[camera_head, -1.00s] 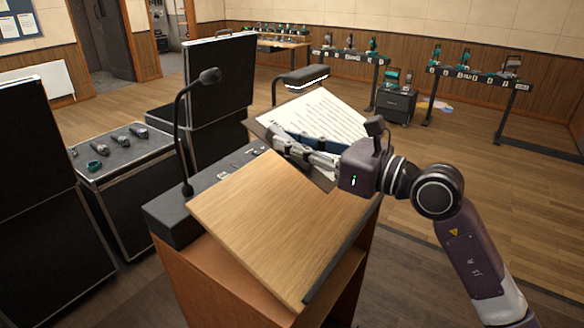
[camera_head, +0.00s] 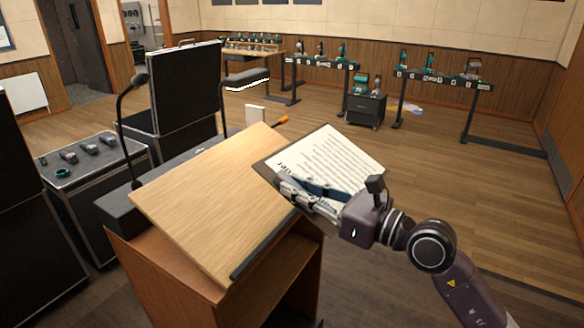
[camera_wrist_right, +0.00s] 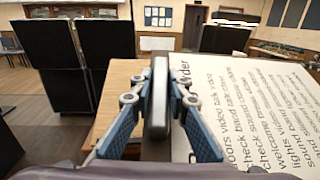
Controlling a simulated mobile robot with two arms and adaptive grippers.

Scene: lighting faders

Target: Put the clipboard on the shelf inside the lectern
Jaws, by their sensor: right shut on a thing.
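The clipboard (camera_head: 335,160) carries a white printed sheet. My right gripper (camera_head: 288,184) is shut on its near left edge and holds it tilted in the air, just right of the lectern top. In the right wrist view the clipboard (camera_wrist_right: 255,105) fills the right side, and the gripper fingers (camera_wrist_right: 160,100) close on its edge. The wooden lectern (camera_head: 215,195) has a sloped top with a dark ledge along its lower edge. Its open side shows an inner shelf (camera_head: 275,270) below the top. My left gripper is not in view.
A gooseneck microphone (camera_head: 122,125) stands at the lectern's left. An orange-tipped item (camera_head: 283,120) and a white block (camera_head: 256,114) show behind the top. Black flight cases (camera_head: 185,90) stand at the left.

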